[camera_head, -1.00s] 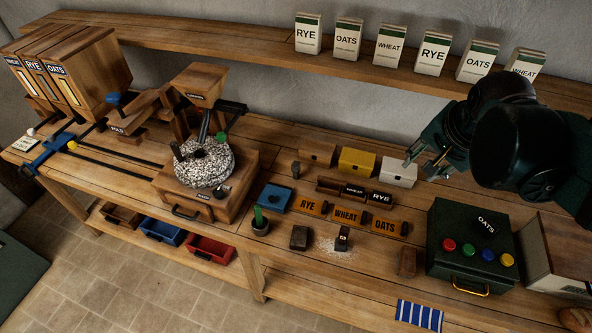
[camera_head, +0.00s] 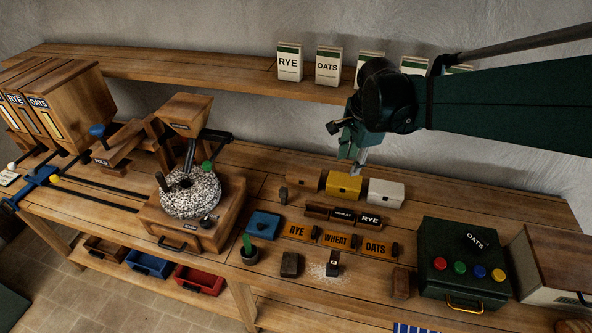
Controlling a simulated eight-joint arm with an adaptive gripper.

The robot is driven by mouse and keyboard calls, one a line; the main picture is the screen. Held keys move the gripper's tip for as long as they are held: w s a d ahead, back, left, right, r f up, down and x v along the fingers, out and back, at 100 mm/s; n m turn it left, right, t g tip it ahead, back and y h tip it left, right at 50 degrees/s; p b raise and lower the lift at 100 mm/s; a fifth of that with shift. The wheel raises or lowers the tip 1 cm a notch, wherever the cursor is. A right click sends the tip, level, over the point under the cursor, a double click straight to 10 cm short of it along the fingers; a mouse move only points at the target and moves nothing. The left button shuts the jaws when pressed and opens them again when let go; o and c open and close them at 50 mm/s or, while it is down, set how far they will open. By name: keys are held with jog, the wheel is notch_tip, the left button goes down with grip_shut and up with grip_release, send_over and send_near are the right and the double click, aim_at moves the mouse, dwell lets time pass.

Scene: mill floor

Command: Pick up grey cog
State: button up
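I cannot make out a thing that is clearly a grey cog. A small dark grey-brown piece (camera_head: 283,195) stands upright left of the brown block, too small to identify. A blue pad (camera_head: 263,226) nearby has a small dark piece on it. My gripper (camera_head: 357,168) points down above and behind the yellow block (camera_head: 343,187) and appears apart from it. Nothing shows held in it. The fingers are small and partly overlap, so their opening is unclear. My wrist hides part of the shelf packets.
The grinding stone (camera_head: 190,191) on its wooden mill stands to the left. A brown block (camera_head: 305,179) and white block (camera_head: 385,192) flank the yellow one. Orange labelled plates (camera_head: 337,239) lie in front. A dark green box (camera_head: 464,262) with coloured knobs stands right.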

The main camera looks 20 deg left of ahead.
jog(key=w+a+f+m+g, duration=0.1)
jog(key=w+a+f+m, duration=0.1)
jog(key=a+f, duration=0.3)
jog(key=w+a+f+m, duration=0.2)
jog(key=w+a, duration=0.1)
jog(key=a, duration=0.3)
jog(key=m+g+h, duration=0.1)
jog(key=m+g, duration=0.1)
jog(key=m, duration=0.2)
send_over(283, 189)
notch_tip(283, 189, down, 12)
jog(key=shift+s+a+r, duration=0.1)
jog(key=shift+s, duration=0.05)
jog(key=shift+f, duration=1.3)
jog(key=shift+f, duration=0.15)
jog(key=shift+w+f, duration=0.2)
jog(key=shift+f, duration=2.25)
jog(key=shift+c, duration=0.4)
